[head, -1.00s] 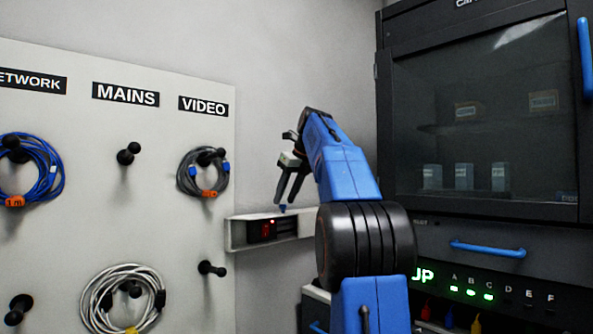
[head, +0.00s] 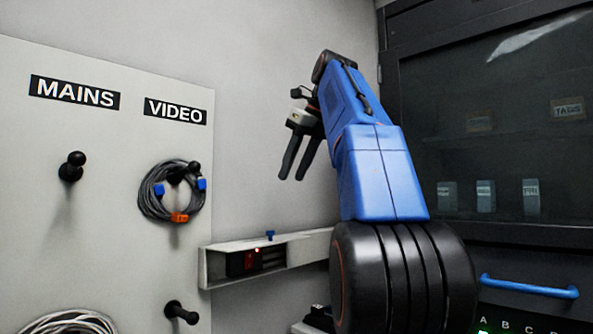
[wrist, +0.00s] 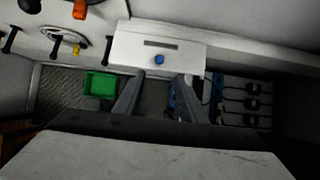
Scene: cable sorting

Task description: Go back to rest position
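My gripper (head: 292,178) hangs from my raised blue arm in the middle of the head view, its two dark fingers pointing down and left. The fingers are apart with nothing between them, and the wrist view shows the same gap (wrist: 161,78). Below the gripper, a small blue knob (head: 270,235) sticks up from the white wall box (head: 310,247). In the wrist view the knob (wrist: 159,60) lies just beyond the fingertips, apart from them.
The board at left bears MAINS (head: 75,92) and VIDEO (head: 176,110) labels, pegs and a coiled grey cable (head: 160,205). A dark glass-fronted cabinet (head: 440,120) with a blue handle (head: 530,287) stands close on the right. A green bin (wrist: 100,85) sits low down.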

